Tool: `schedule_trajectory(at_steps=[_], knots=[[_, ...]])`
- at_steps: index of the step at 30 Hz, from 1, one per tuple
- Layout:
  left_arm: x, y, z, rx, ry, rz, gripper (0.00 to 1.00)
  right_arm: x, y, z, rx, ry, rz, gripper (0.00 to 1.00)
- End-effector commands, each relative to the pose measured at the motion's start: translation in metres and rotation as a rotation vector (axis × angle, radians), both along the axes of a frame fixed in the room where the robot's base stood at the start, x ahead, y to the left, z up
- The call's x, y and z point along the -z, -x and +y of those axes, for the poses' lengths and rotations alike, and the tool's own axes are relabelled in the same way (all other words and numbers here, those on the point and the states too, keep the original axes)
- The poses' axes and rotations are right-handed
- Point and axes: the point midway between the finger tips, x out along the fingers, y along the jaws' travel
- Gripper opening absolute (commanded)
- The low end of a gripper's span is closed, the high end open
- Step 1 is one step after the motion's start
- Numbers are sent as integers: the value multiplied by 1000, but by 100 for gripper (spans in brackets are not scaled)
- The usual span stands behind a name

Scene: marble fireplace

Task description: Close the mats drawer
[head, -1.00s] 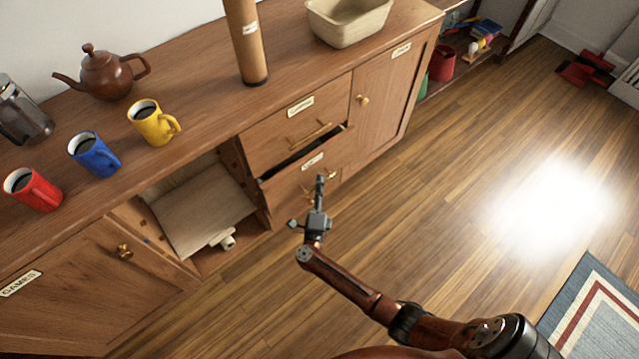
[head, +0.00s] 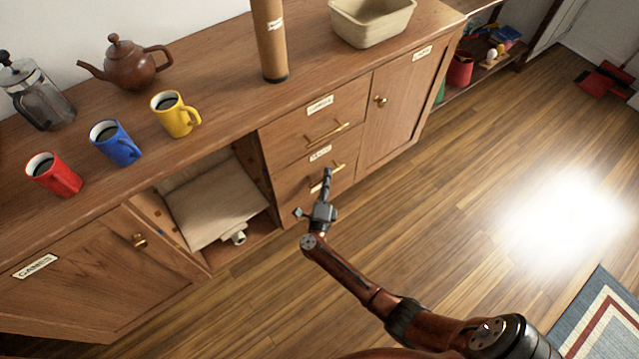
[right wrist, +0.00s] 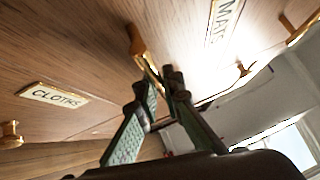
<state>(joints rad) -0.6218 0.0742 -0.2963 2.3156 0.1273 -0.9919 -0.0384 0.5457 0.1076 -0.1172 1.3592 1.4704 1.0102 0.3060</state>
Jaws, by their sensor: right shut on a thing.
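The fingers partly hide the handle in the head view. My left gripper is in neither view.
An open compartment (head: 215,200) lies left. Red (head: 58,177), blue (head: 115,143) and yellow (head: 175,115) mugs stand on top. The floor (head: 440,200) right is clear.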

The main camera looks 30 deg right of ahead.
Motion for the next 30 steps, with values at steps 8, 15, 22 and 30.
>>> schedule_trajectory(at_steps=[8, 15, 22, 30], knots=[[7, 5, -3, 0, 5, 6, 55, 1, -3, -11, 11, -3, 3, 0], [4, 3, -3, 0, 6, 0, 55, 1, -3, -10, 11, -3, 2, 17], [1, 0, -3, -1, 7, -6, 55, 1, -2, -12, 14, -3, 2, 26], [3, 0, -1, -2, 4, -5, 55, 3, 2, -8, 15, -4, 2, 26]])
